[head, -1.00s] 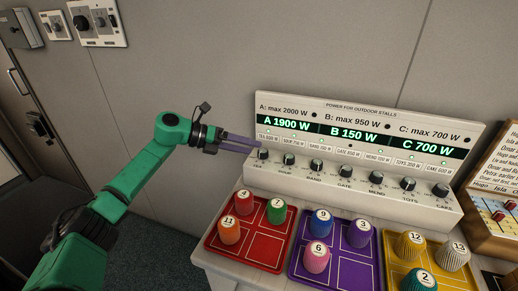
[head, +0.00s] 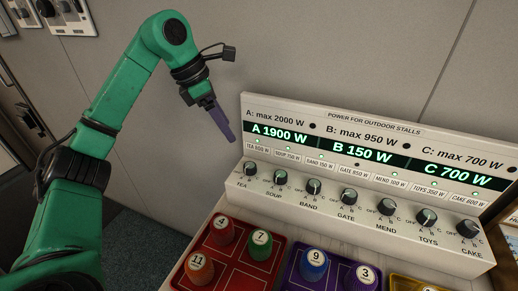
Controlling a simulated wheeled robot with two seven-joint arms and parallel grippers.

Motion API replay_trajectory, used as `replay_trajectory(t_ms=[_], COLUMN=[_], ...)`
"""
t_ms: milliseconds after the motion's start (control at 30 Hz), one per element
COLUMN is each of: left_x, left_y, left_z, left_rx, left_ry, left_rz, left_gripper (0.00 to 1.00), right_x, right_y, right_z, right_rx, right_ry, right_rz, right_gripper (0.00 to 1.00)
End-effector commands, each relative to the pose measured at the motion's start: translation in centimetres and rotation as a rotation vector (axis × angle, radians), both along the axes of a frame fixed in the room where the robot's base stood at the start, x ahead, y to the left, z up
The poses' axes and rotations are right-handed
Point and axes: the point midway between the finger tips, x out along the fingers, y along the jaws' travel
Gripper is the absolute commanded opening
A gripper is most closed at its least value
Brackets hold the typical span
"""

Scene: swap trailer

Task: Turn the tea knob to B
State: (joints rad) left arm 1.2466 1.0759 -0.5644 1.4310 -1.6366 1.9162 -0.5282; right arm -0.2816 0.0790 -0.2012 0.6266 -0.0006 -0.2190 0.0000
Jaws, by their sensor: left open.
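The TEA knob (head: 249,169) is the leftmost dark knob on the white power panel (head: 360,212). Its exact pointer setting is too small to tell. Above it the display (head: 280,133) reads A 1900 W, B 150 W and C 700 W, and a small label reads TEA 650 W. My left gripper (head: 229,138) is open and empty, with its purple fingers pointing down. It hangs above and to the left of the TEA knob, apart from it. My right gripper is not in view.
Several more knobs run to the right: SOUP (head: 280,177), BAND (head: 313,186) and others. A red tray (head: 240,277) and a purple tray (head: 290,284) with numbered pegs stand in front of the panel. The wall (head: 330,50) rises behind it.

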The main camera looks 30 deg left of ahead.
Motion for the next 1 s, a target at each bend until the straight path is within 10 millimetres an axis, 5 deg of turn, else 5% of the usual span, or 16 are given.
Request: replay_trajectory(t_ms=[133,367,600,1000], left_x=[0.3,1.7,3.2,3.7], left_y=[-0.3,-2.0,-3.6,-4.1], left_z=[-1.5,-6.9,-11.9,-13.5], left_rx=[0.001,0.000,-0.003,-0.002], left_ry=[0.004,0.006,0.003,0.000], left_rz=[0.000,-0.001,-0.001,0.001], left_gripper=[0.76,0.76,0.76,0.72], right_x=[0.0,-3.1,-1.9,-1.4], right_y=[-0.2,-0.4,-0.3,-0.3], right_z=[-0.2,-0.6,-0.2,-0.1], right_rx=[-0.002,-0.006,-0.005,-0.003], right_ry=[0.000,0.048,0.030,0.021], right_rz=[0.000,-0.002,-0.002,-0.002], right_gripper=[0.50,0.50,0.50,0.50])
